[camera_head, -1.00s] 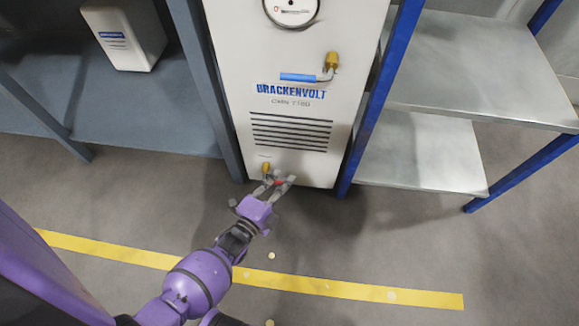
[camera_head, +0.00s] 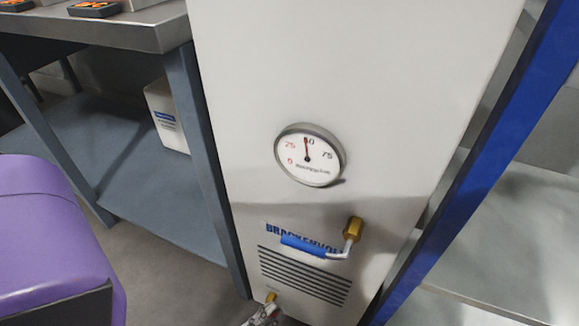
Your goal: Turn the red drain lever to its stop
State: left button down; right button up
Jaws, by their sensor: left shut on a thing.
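The drain valve's brass fitting (camera_head: 271,297) shows low on the front of the white cabinet (camera_head: 350,90), at the bottom edge of the head view. My left gripper (camera_head: 262,316) is just below it, cut off by the frame edge. Its fingers are shut on the red drain lever, of which at most a trace of red shows between them. The lever's angle cannot be told here. My right gripper is not in view.
A round gauge (camera_head: 310,155) on the cabinet has its needle near 50. Below it, a blue-handled lever (camera_head: 303,245) points left from a brass valve (camera_head: 353,229). A grey bench (camera_head: 130,30) stands left and a blue-framed shelf (camera_head: 480,150) right. A white container (camera_head: 167,115) sits under the bench.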

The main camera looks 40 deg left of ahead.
pick_arm(q)
jog(key=shift+s+a+r+n+y+b, duration=0.15)
jog(key=shift+a+n+y+b, duration=0.3)
jog(key=shift+n, duration=0.65)
jog(key=shift+s+a+r+n+t+y+b, duration=0.15)
jog(key=shift+a+n+t+y+b, duration=0.3)
jog(key=shift+n, duration=0.6)
jog(key=shift+s+a+f+n+t+y+b, duration=0.15)
jog(key=shift+a+n+y, duration=0.35)
jog(key=shift+n, duration=0.55)
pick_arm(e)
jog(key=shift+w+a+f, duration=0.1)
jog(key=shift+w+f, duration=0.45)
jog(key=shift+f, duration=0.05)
pick_arm(q)
jog(key=shift+d+r+y, duration=0.1)
jog(key=shift+r+y, duration=0.05)
jog(key=shift+y, duration=0.15)
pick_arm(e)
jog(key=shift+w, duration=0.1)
pick_arm(q)
jog(key=c, duration=1.8)
grip_release()
jog(key=shift+c, duration=0.2)
jog(key=shift+d, duration=0.1)
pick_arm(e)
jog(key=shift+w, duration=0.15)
pick_arm(q)
jog(key=v, duration=0.7)
jog(key=shift+s, duration=0.4)
